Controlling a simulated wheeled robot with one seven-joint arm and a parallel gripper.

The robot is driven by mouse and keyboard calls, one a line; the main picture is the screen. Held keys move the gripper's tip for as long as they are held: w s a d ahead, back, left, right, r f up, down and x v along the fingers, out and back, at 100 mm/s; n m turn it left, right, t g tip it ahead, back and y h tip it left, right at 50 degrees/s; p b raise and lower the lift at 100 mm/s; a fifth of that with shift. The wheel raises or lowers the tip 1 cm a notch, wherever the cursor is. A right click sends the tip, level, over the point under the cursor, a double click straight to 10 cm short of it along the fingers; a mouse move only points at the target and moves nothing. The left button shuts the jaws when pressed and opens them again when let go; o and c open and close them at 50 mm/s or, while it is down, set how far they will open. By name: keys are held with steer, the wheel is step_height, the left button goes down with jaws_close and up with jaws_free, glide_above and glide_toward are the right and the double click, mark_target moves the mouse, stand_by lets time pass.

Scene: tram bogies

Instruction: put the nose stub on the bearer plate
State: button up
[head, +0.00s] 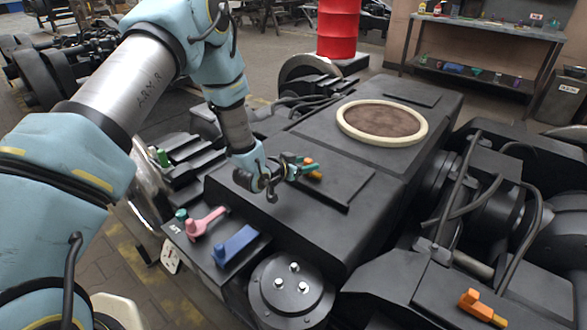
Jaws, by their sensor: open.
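My gripper (291,167) is open above the dark raised plate on the middle of the bogie, which looks like the bearer plate (345,192). A small orange and green piece (313,175) shows right at the fingertips; I cannot tell whether it touches them or lies on the plate. I cannot tell for sure which piece is the nose stub. An orange piece with an upright knob (481,307) lies on the dark ledge at the lower right. A pink piece (205,222) and a blue block (236,246) lie on the front left ledge, well below my gripper.
A small teal piece (181,214) lies beside the pink one. A cream ring (383,121) sits on the bogie's top behind the plate. Dark hoses (465,195) arch at the right. A red drum (338,28) and a shelf bench (487,60) stand at the back.

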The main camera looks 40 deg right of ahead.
steer(key=b+v, duration=0.1)
steer(key=v, duration=0.6)
steer(key=shift+a+r, duration=0.15)
steer(key=shift+a, duration=0.05)
steer(key=w+a+r+n+t+y, duration=0.1)
steer(key=w+a+r+n+y, duration=0.2)
steer(key=a, duration=0.4)
steer(key=w+a+r+n+t+y, duration=0.1)
steer(key=w+a+y, duration=0.1)
steer(key=w+a, duration=0.4)
steer(key=w+a+r+n+y, duration=0.2)
steer(key=w+a+y, duration=0.1)
steer(key=a, duration=0.6)
steer(key=s+a+r+n+y, duration=0.1)
steer(key=a+r+n+y, duration=0.1)
steer(key=a, duration=0.4)
steer(key=s+a+r+n+y, duration=0.1)
steer(key=s+a+r, duration=0.1)
steer(key=a, duration=0.5)
steer(key=s+a+r+n+g+y, duration=0.1)
steer(key=s+a+r+n+g, duration=0.1)
steer(key=s+a, duration=0.3)
steer(key=s+a+r+n+g+y, duration=0.1)
steer(key=s+a+n+g, duration=0.1)
steer(key=s+a, duration=0.3)
steer(key=shift+s+a+r+n, duration=0.25)
steer(key=shift+a+r+n, duration=0.15)
steer(key=shift+a, duration=0.1)
